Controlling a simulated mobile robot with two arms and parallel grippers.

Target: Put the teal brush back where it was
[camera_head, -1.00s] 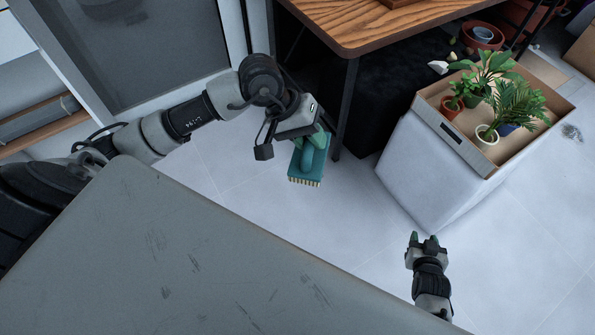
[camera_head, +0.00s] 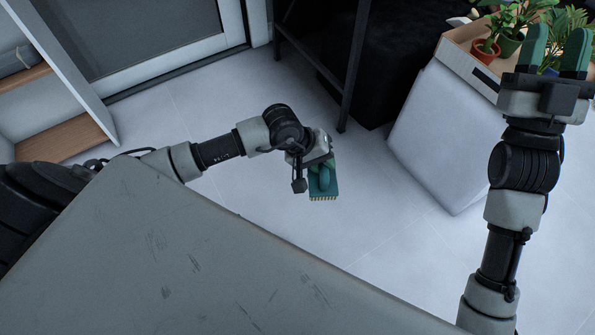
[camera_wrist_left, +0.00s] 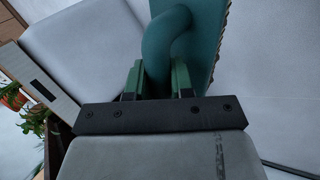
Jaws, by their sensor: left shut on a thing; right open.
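The teal brush (camera_head: 323,184) has a looped handle and pale bristles along its lower edge. My left gripper (camera_head: 318,166) is shut on its handle and holds it in front of the pale tiled floor, left of the white block. In the left wrist view the brush (camera_wrist_left: 205,40) fills the top middle, its handle between the green fingers of the left gripper (camera_wrist_left: 158,78). My right gripper (camera_head: 556,52) is open and empty, raised at the upper right in front of the plant tray.
A wooden tray (camera_head: 455,56) with several potted palms stands on a white block (camera_head: 440,130) at the right. A dark table leg (camera_head: 354,65) and a black object (camera_head: 398,60) stand behind the brush. Pale floor (camera_head: 255,215) is free around it.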

